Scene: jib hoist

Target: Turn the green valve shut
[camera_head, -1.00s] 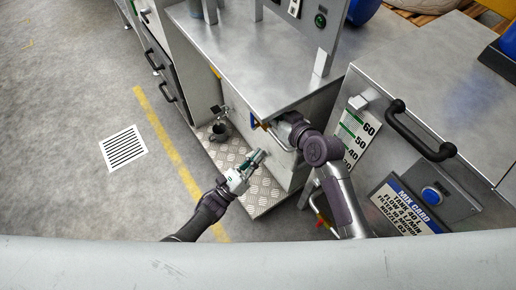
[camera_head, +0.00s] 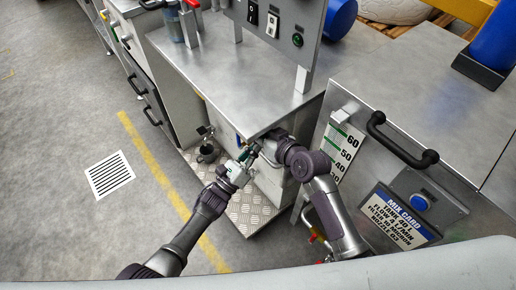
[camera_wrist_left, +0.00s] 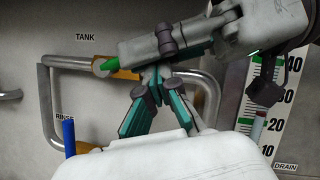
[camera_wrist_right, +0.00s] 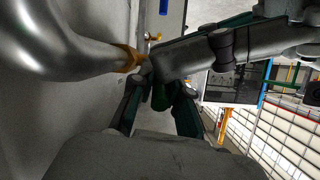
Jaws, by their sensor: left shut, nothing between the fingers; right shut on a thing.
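The green valve handle (camera_wrist_left: 107,65) shows as a green tip beside a brass-coloured pipe fitting under the TANK label in the left wrist view. In the right wrist view, the green handle (camera_wrist_right: 160,98) sits between the fingers of my right gripper (camera_wrist_right: 158,92), which is shut on it. The right gripper's fingers cover most of the handle. My left gripper (camera_head: 252,152) is shut and empty. In the left wrist view, the left fingertips (camera_wrist_left: 157,72) are close to the right gripper's fingers; I cannot tell whether they touch.
A blue handle (camera_wrist_left: 68,138) stands by the RINSE label at the left. Bent metal pipes (camera_wrist_left: 46,105) run around the valve. A level scale (camera_head: 343,150) is to the right. The bench top (camera_head: 235,75) overhangs the panel. Open floor (camera_head: 60,120) lies to the left.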

